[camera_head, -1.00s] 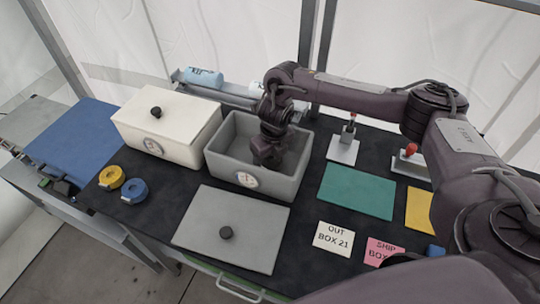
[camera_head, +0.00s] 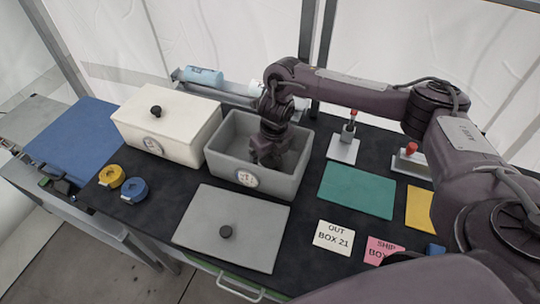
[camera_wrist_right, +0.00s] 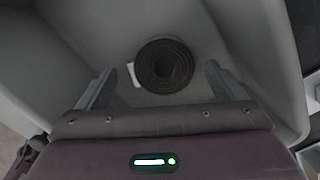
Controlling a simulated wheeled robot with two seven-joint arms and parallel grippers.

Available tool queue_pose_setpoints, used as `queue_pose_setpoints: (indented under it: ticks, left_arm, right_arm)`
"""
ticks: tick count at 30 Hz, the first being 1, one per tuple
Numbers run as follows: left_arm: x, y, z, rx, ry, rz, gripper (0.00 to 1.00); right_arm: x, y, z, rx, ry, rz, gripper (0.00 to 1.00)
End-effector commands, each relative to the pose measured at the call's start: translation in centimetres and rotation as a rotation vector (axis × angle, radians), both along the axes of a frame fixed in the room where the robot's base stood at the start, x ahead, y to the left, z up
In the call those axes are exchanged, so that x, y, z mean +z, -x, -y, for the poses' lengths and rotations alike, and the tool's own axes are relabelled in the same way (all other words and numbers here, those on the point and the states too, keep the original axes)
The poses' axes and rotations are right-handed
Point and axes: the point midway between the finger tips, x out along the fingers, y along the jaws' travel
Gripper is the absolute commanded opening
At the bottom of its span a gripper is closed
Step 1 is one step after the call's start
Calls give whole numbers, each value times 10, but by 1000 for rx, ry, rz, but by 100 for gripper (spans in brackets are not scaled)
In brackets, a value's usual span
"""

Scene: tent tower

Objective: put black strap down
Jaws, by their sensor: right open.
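The black strap (camera_wrist_right: 164,66) is a rolled coil lying on the floor of the open grey box, as the right wrist view shows. It is hidden in the head view. The grey box (camera_head: 290,187) stands at the middle of the table with a round dial on its front. My right gripper (camera_head: 266,160) reaches down into the box. In the right wrist view my right gripper (camera_wrist_right: 160,85) is open, its fingers spread on either side of the coil and apart from it. My left gripper is not in view.
The grey lid (camera_head: 225,262) lies flat in front of the box. A closed white box (camera_head: 165,155) stands directly left. Yellow and blue rolls (camera_head: 134,190) sit front left. A green mat (camera_head: 357,192) and label cards lie right.

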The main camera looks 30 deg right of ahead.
Motion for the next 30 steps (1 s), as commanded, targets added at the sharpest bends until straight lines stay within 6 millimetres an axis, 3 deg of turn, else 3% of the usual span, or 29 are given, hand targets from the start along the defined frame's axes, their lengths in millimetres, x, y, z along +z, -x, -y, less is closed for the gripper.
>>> queue_pose_setpoints:
  ticks: [3,9,15,30]
  left_arm:
    - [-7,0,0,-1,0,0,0]
    - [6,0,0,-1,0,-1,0]
    - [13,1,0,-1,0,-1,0]
    - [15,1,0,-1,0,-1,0]
  right_arm:
    - [21,1,1,1,0,6,90]
    - [72,6,2,2,3,9,90]
    - [100,10,2,0,1,5,90]
    - [110,13,3,-1,1,0,90]
